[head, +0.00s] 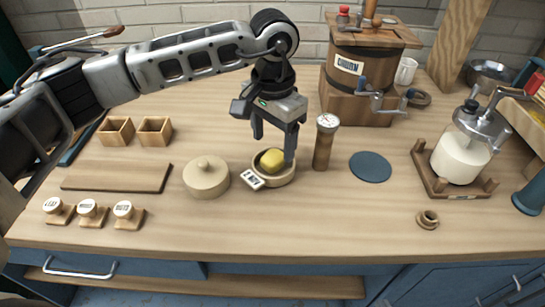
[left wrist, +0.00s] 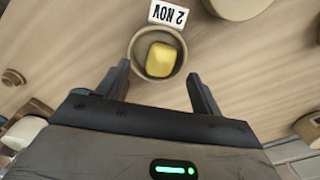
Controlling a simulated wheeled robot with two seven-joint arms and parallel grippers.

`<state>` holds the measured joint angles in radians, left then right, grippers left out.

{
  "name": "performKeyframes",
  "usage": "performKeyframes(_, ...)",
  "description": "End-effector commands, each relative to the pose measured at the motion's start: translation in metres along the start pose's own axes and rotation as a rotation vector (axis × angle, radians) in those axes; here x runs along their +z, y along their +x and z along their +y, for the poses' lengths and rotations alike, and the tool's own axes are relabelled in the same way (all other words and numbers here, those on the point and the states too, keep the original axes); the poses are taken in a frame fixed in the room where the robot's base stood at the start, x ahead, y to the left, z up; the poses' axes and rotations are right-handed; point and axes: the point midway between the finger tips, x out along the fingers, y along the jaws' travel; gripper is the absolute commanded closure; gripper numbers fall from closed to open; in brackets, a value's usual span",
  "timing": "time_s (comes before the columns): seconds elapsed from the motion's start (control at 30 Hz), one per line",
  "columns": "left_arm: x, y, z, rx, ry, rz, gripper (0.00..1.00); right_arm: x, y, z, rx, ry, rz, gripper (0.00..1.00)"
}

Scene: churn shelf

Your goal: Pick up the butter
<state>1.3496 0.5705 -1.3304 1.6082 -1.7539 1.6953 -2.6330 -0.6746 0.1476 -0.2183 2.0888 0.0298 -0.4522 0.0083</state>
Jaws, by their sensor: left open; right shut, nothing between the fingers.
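The butter (head: 272,160) is a yellow rounded block lying in a shallow round wooden dish (head: 284,181) near the middle of the counter. A small white date card (head: 251,179) leans at the dish's front left. My left gripper (head: 273,147) is above the dish, pointing down, fingers spread and empty. In the left wrist view the butter (left wrist: 161,60) sits in the bowl ahead of the open fingers (left wrist: 160,85), not between them. The card there reads "2 NOV" (left wrist: 168,14). My right gripper is in neither view.
A round lidded pot (head: 206,178) stands left of the dish and a wooden cylinder (head: 325,145) close on its right. A churn (head: 357,75) stands behind. A blue disc (head: 370,167) and a glass jar churn (head: 458,155) are further right.

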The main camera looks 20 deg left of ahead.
Motion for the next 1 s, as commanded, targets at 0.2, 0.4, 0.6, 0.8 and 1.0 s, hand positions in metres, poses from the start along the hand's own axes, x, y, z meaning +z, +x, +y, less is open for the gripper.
performKeyframes(0.2, 0.000, 0.028, -0.002, 0.002, 0.000, -0.002, 0.34, 0.001, -0.001, 0.002, 0.004, -0.013, -0.014, 1.00)
performKeyframes(0.4, 0.000, 0.032, -0.002, 0.000, 0.001, 0.000, 0.34, -0.001, 0.000, 0.003, 0.005, -0.018, -0.009, 1.00)
performKeyframes(0.6, 0.000, 0.032, -0.002, 0.000, 0.001, 0.000, 0.67, -0.002, 0.000, 0.003, 0.005, -0.018, -0.007, 1.00)
performKeyframes(0.8, 0.000, 0.031, -0.002, 0.001, 0.001, 0.000, 0.80, -0.003, 0.000, 0.003, 0.005, -0.017, -0.006, 1.00)
performKeyframes(1.0, -0.001, 0.029, -0.002, 0.001, 0.001, 0.001, 0.80, -0.003, 0.000, 0.002, 0.005, -0.016, -0.004, 1.00)
